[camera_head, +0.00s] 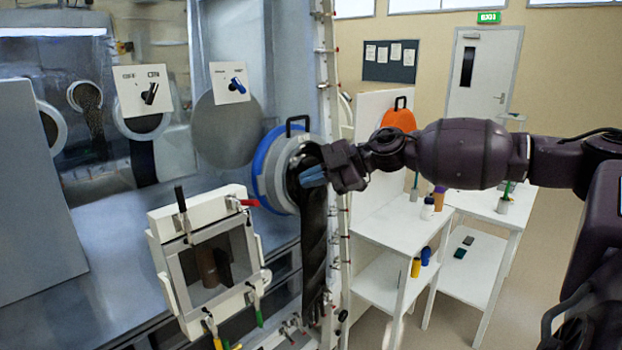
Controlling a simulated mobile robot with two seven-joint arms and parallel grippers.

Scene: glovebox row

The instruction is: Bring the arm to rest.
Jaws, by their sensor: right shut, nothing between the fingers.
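My right arm (470,153) comes in from the right and reaches across to the glovebox front. My right gripper (313,176), with blue fingers, is shut and empty. In the picture it overlaps the top of a black glove (314,245) that hangs down from a round port (268,168) with a blue rim and a black handle. I cannot tell whether the fingers touch the glove or the port. My left gripper is not in view.
A white-framed hatch (185,228) with clamps juts out at lower centre-left. Grey glovebox panels carry switch plates (230,83). White shelves (395,235) with bottles stand beneath and behind the right arm. Open floor (535,270) lies at the right, before a door (484,75).

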